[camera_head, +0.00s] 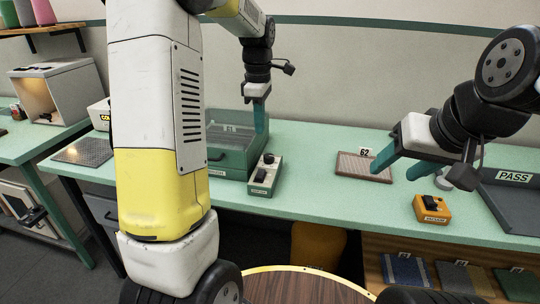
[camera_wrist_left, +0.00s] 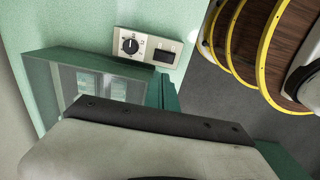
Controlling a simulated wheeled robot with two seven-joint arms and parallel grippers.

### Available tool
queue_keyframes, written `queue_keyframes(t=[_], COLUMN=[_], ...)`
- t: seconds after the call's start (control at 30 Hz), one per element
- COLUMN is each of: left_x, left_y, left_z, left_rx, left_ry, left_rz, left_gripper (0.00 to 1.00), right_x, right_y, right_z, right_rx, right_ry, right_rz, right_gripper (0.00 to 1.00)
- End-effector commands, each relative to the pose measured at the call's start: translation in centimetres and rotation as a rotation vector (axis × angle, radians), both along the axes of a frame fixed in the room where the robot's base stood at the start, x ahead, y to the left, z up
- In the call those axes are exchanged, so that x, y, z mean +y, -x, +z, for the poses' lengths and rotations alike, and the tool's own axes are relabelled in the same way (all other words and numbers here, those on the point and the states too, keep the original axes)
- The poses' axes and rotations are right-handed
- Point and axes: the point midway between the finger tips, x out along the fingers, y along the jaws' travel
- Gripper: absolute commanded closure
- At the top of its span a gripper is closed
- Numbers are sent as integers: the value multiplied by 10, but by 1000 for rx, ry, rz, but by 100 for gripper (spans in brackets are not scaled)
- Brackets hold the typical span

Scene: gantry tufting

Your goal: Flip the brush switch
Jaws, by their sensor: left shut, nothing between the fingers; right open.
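In the left wrist view, the control box (camera_wrist_left: 148,47) shows a round dial (camera_wrist_left: 130,46) and a dark rocker switch (camera_wrist_left: 164,57). My left gripper (camera_head: 261,130) is shut and empty, pointing down above the right part of the machine box, behind and above the control box. My right gripper (camera_head: 392,174) is open and empty over the bench at the right.
The green machine box (camera_head: 232,160) adjoins the control box on the left. A ribbed brown mat (camera_head: 362,167) with a "62" tag, an orange switch box (camera_head: 432,209) and a dark "PASS" tray (camera_head: 512,205) lie to the right. The bench between control box and mat is clear.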

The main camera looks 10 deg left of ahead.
Motion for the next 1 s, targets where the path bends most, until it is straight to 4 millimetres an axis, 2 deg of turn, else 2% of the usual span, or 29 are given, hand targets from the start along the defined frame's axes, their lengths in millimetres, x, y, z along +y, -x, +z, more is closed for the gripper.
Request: queue_keyframes(t=[0.27,0.37,0.8,1.0], left_x=[0,0,0,0], left_y=[1,1,-1,-2], left_z=[-9,-23,-113,-135], left_rx=[2,4,3,1], left_ry=[0,0,1,1], left_rz=[-2,-1,-2,-2], left_gripper=[100,100,100,100], right_x=[0,0,0,0], right_y=[0,0,0,0], right_z=[0,0,0,0], right_rx=[0,0,0,0], right_ry=[0,0,0,0], right_rz=[0,0,0,0], right_gripper=[45,45,45,45])
